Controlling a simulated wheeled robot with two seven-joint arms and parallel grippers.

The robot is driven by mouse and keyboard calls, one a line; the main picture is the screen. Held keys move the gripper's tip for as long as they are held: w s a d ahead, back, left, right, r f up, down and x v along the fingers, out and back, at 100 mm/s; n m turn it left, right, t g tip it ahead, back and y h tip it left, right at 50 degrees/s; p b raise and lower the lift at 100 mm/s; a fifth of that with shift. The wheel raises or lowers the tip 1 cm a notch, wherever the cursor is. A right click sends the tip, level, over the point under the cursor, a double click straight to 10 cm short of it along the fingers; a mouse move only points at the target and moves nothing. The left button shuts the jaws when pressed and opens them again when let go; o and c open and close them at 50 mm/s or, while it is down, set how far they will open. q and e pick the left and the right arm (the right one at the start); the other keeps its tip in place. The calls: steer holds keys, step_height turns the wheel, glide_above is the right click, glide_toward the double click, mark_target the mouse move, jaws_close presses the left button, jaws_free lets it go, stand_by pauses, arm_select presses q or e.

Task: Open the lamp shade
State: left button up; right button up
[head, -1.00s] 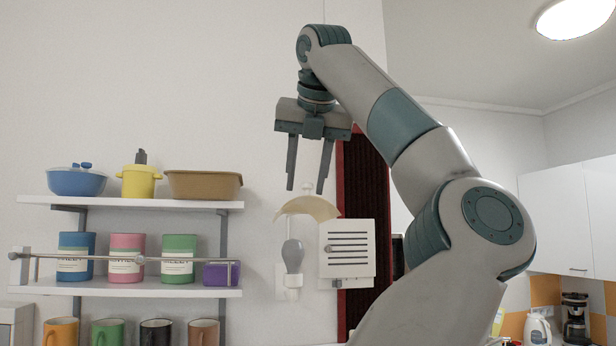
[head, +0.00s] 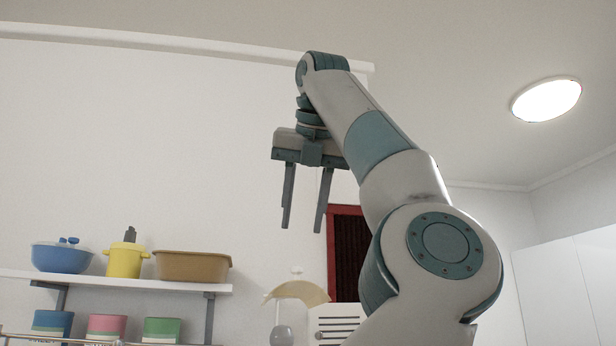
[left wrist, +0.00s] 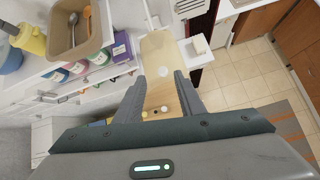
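In the left wrist view, a tan surface, likely the shade (left wrist: 158,48), lies ahead of and between the open fingers. I cannot tell how far it is from them. My right gripper is in neither view.
A white shelf (head: 130,284) on the left holds a blue bowl (head: 62,258), a yellow pot (head: 124,259) and a brown basin (head: 192,267). A white slatted box (head: 335,322) stands right of the lamp, near a red-framed dark panel (head: 350,255). The wall left of the gripper is bare.

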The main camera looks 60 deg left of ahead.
arm_select(q)
steer(key=p+v, duration=0.1)
steer(key=v, duration=0.6)
steer(key=shift+s+r, duration=0.1)
stand_by(0.5)
